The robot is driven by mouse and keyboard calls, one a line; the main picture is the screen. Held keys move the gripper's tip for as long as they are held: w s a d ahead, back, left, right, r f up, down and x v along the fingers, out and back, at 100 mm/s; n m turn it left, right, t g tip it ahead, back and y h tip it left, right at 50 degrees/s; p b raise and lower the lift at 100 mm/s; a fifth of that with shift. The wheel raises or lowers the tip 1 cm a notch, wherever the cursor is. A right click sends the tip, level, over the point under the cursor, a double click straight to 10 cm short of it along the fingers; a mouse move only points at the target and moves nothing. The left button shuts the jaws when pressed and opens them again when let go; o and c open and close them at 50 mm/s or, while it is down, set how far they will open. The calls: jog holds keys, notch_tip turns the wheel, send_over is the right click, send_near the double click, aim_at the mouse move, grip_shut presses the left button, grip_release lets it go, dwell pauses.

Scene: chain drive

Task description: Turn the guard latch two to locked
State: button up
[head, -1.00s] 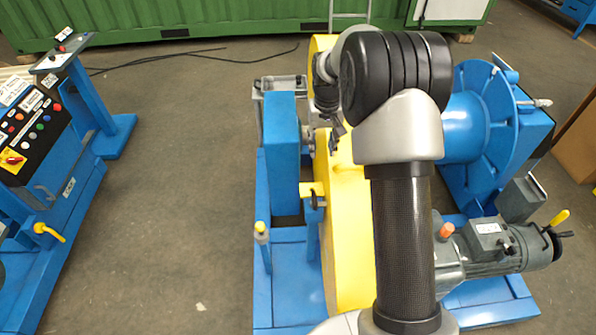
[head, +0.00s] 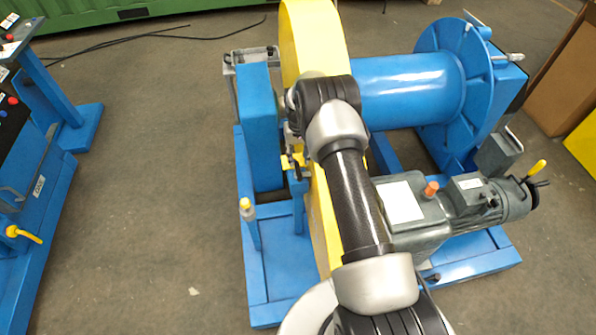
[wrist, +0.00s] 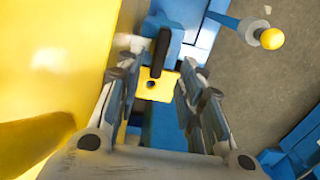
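A guard latch shows in the wrist view as a black bar-shaped handle (wrist: 161,52) on a small yellow plate (wrist: 152,90) with a dark hole. The handle points up in the picture. My gripper (wrist: 160,70) is open, with one finger on each side of the handle and gaps visible on both sides. I cannot tell whether the handle is fully between the fingertips in depth. In the head view the yellow plate (head: 291,161) shows beside the large yellow guard (head: 318,45); my arm hides most of the gripper and latch there. No latch number is readable.
The yellow guard stands close on the left in the wrist view. A blue post with a yellow knob (head: 246,204) stands near the latch. A grey motor (head: 490,200) and blue drum (head: 410,88) lie right. Open floor (head: 150,180) lies left, before a blue console (head: 35,200).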

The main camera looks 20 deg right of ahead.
aim_at(298, 168)
notch_tip(298, 168, down, 7)
jog(key=shift+f+b, duration=0.2)
jog(key=shift+b, duration=0.75)
jog(key=shift+c, duration=0.4)
grip_shut()
